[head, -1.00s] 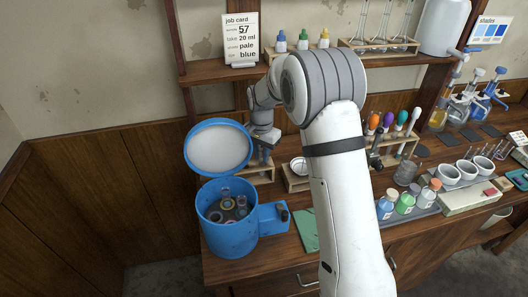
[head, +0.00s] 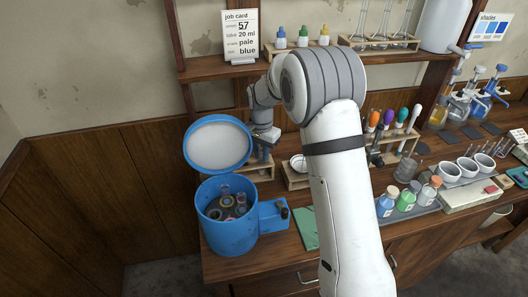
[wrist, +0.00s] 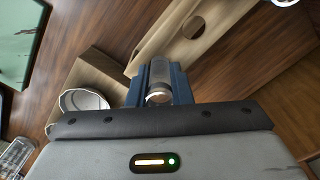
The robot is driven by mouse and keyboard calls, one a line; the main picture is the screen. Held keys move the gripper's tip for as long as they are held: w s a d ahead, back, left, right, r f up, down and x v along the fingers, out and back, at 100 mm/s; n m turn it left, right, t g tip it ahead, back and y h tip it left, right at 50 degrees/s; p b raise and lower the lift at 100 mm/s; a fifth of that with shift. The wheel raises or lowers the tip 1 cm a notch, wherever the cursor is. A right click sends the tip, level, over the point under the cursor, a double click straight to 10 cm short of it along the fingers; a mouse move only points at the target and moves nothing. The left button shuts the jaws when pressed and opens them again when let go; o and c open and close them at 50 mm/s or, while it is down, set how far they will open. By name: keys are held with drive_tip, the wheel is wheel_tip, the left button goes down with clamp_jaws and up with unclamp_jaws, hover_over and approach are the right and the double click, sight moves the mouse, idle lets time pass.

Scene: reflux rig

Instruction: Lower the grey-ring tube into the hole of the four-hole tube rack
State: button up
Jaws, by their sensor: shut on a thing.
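My gripper (wrist: 159,84) is shut on a clear tube (wrist: 160,68) with a pale grey ring, held between its blue fingers. The tube lies over the wooden rack (wrist: 166,45) in the wrist view. One round empty hole (wrist: 193,27) shows in the rack, beyond the tube. In the head view my gripper (head: 263,136) is above the small wooden rack (head: 262,174), with bluish tube shapes below it. The tube's lower end is hidden, so I cannot tell whether it is in a hole.
A blue drum-shaped machine (head: 230,235) with its lid (head: 218,145) open stands just left of the rack and holds several tubes. A wooden block with a white round dish (head: 298,164) is to the right. The shelf (head: 225,72) with the job card (head: 240,35) is behind.

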drive_tip(key=shift+f, duration=0.15)
drive_tip(key=o, duration=0.9)
wheel_tip(320, 180, up, 9)
drive_tip(key=p, duration=0.5)
drive_tip(key=shift+s, duration=0.1)
